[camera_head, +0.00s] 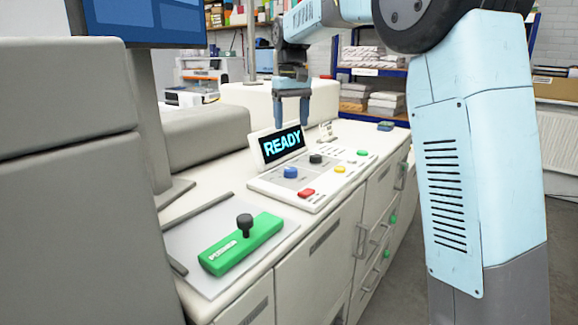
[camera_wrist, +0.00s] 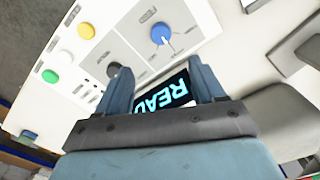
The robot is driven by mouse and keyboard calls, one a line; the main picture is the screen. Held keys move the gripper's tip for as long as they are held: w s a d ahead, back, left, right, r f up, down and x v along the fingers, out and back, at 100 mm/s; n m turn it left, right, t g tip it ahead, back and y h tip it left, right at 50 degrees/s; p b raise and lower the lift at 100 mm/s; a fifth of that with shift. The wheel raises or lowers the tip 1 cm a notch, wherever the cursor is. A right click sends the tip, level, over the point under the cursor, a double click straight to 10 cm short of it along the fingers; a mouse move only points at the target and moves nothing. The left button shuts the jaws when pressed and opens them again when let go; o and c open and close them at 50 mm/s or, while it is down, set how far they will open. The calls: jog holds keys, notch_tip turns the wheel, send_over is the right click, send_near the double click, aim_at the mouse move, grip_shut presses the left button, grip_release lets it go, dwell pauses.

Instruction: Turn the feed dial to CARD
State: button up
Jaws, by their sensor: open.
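The feed dial (camera_head: 290,172) is a blue round knob on the light control panel, left of a black knob. In the wrist view the feed dial (camera_wrist: 162,33) sits beside the word FEED, with a white pointer mark at its edge. The position labels around it are too small to read. My gripper (camera_head: 292,120) is open and empty, fingers down, above and behind the panel near the lit READY display (camera_head: 281,146). In the wrist view my gripper (camera_wrist: 158,68) spans the display, and the feed dial lies beyond the fingertips, untouched.
The panel also bears a black knob (camera_head: 315,158) and red (camera_head: 306,193), yellow (camera_head: 340,169) and green (camera_head: 362,153) buttons. A green block with a black knob (camera_head: 241,245) lies on the near counter. A monitor (camera_head: 145,20) stands left.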

aim_at(291, 169)
notch_tip(291, 169, down, 14)
jog(key=shift+a+r, duration=0.1)
dwell(0.5)
jog(key=shift+c, duration=0.2)
